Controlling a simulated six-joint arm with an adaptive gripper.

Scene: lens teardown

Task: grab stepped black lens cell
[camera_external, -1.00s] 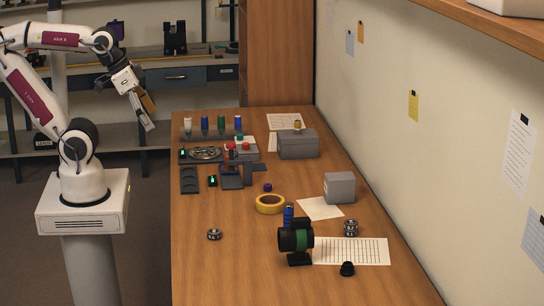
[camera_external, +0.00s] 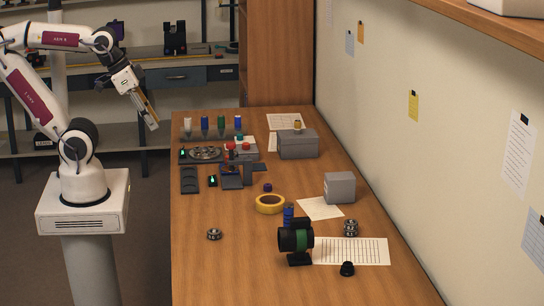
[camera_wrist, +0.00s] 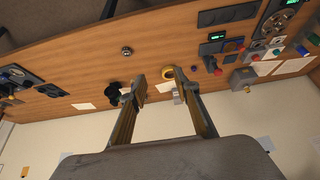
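The small black piece (camera_external: 347,268) near the front of the table, below the gridded sheet, has a narrower top on a wider base and looks like the stepped black lens cell. I cannot pick it out surely in the wrist view. My gripper (camera_external: 152,122) is in the air to the left of the table's far end, well away from the piece. In the wrist view my gripper (camera_wrist: 158,74) shows two fingers apart with nothing between them.
A black lens on a stand (camera_external: 296,240) stands just left of the piece. Metal rings (camera_external: 214,234) (camera_external: 351,228), yellow tape (camera_external: 270,204) and a grey box (camera_external: 340,187) lie around. Tools and trays fill the far end. The table's front left is clear.

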